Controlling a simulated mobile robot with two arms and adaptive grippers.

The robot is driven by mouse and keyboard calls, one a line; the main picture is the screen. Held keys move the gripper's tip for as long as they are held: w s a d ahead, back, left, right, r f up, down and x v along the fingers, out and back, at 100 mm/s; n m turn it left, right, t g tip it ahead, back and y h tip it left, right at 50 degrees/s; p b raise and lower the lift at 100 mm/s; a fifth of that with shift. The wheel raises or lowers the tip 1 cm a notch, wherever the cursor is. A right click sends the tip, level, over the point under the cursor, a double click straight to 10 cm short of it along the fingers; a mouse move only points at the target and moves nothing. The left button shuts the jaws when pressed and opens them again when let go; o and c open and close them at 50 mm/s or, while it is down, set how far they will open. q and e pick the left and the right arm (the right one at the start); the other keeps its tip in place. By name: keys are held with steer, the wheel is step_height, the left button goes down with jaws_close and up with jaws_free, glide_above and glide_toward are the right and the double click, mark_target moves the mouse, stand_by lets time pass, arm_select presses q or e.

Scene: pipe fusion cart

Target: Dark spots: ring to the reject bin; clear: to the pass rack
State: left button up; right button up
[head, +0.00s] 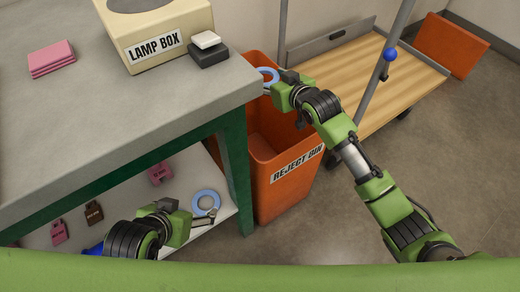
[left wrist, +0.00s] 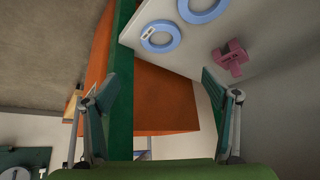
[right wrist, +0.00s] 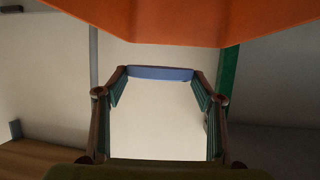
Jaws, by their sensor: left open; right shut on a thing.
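A light blue ring (head: 266,78) is held in my right gripper (head: 272,84), above the open mouth of the orange reject bin (head: 275,190). In the right wrist view the ring (right wrist: 160,73) spans edge-on between the fingertips, so its face is hidden. No dark spots can be made out on it. Another blue ring (head: 205,203) lies on the lower shelf, beside my open, empty left gripper (head: 211,217). The left wrist view shows two blue rings (left wrist: 161,36) on that shelf, one cut off by the frame edge. I cannot identify a pass rack.
The cream lamp box (head: 155,30) stands on the grey table (head: 120,110), with a black and white block and pink pads nearby. A wooden-decked cart (head: 350,75) stands behind the bin. Floor at right is clear.

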arm_select(q)
steer(key=shift+w+d+r+t+h+b, duration=0.2)
steer(key=shift+w+r+t, duration=0.25)
steer(key=shift+w, duration=0.3)
steer(key=shift+w+d+r+t+b, duration=0.1)
steer(key=shift+w+d+r+t, duration=0.3)
steer(key=shift+w, duration=0.4)
steer(key=shift+w+d+r+t+h+b, duration=0.1)
steer(key=shift+w+d+r+t+b, duration=0.1)
steer(key=shift+w+r+t, duration=0.4)
arm_select(e)
steer(key=shift+f, duration=0.4)
arm_select(q)
steer(key=shift+w+f+g, duration=0.15)
steer(key=shift+g, duration=0.1)
arm_select(e)
steer(key=o, duration=1.2)
steer(key=v, duration=1.2)
